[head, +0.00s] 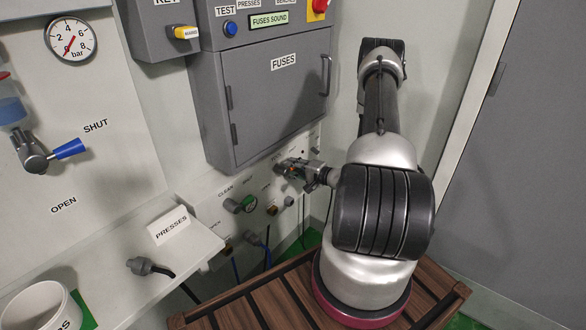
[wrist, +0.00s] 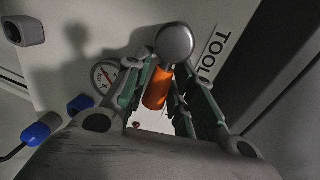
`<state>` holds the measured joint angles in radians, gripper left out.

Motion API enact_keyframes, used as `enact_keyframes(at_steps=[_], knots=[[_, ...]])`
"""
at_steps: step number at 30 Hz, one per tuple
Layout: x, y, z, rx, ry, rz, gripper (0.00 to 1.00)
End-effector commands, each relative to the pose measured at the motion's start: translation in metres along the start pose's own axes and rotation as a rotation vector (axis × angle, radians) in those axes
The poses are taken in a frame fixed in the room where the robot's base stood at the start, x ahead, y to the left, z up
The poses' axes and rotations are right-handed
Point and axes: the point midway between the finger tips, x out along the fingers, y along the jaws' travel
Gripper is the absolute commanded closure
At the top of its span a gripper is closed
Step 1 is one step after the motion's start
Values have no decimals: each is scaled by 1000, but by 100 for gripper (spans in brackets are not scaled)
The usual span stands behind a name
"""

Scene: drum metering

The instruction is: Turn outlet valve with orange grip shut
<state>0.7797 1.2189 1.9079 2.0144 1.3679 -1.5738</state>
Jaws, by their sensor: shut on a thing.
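The outlet valve shows in the wrist view as a round grey metal hub (wrist: 175,43) with an orange grip (wrist: 157,88) reaching down from it. My gripper (wrist: 155,85) is shut on the orange grip, with a green-padded finger on each side. In the head view my gripper (head: 291,167) is at the low wall panel below the fuse box, and a small bit of orange shows between its fingers. The valve's labels there are too small or too covered to read, so I cannot tell which mark the grip points to.
Another valve with a blue grip (head: 70,149) is on the left wall between SHUT and OPEN labels. A green-marked knob (head: 247,204) and hoses are near my gripper on the low panel. The fuse box (head: 270,95) overhangs it. A white shelf (head: 190,245) is at left.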

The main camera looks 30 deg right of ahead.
Motion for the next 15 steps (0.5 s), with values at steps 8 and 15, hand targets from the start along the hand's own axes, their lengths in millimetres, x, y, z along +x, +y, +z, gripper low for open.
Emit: enact_keyframes(at_steps=[8,15], knots=[[0,0,1,2,-2,1,57],[0,0,0,1,-1,0,53]])
